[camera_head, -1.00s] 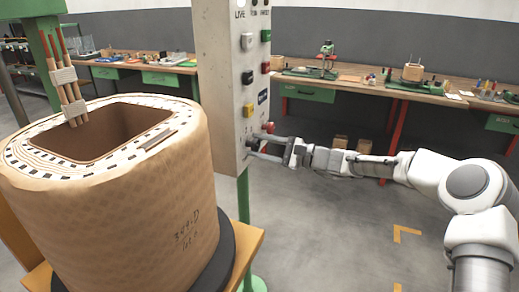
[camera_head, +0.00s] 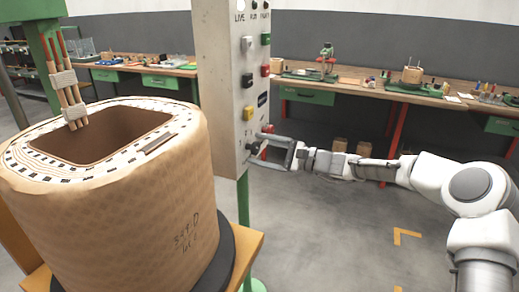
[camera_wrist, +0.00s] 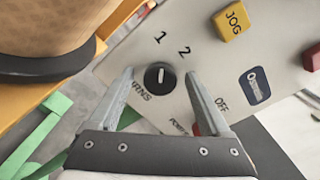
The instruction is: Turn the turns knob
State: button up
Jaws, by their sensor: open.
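The turns knob (camera_wrist: 160,77) is a round black knob with a white line, on the pale control panel (camera_wrist: 135,55). In the wrist view its white line stands about upright, roughly towards the printed 1, with the 2 up and to the right. My gripper (camera_wrist: 161,82) is open, one finger on each side of the knob with a gap to both. I cannot tell how deep the fingertips reach. In the head view my gripper (camera_head: 264,148) is at the panel's lower part, and the knob there is small and partly hidden.
A yellow JOG button (camera_wrist: 231,20), a dark blue switch (camera_wrist: 255,87) and a red button (camera_wrist: 313,57) sit on the panel right of the knob. A large wrapped coil (camera_head: 130,205) stands left of the panel. Open floor (camera_head: 340,235) lies below my arm.

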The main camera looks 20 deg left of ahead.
jog(key=s+d+p, duration=0.1)
jog(key=d+p, duration=0.1)
jog(key=d, duration=1.5)
jog(key=shift+s+p, duration=0.2)
jog(key=shift+p, duration=0.2)
jog(key=shift+a, duration=0.1)
jog(key=s+r+n+g+h, duration=0.25)
jog(key=s+n+h, duration=0.35)
jog(key=s+h, duration=0.65)
jog(key=s+d+r+n+t+h, duration=0.2)
jog(key=s+d+t+h, duration=0.1)
jog(key=s+d, duration=0.75)
jog(key=s+d+r+n+t+h, duration=0.2)
jog(key=s+d+r+t+h, duration=0.15)
jog(key=s+d, duration=0.75)
notch_tip(320, 180, up, 15)
jog(key=a+y+p, duration=0.1)
jog(key=p, duration=1.5)
jog(key=shift+s+a, duration=0.2)
jog(key=shift+a, duration=0.1)
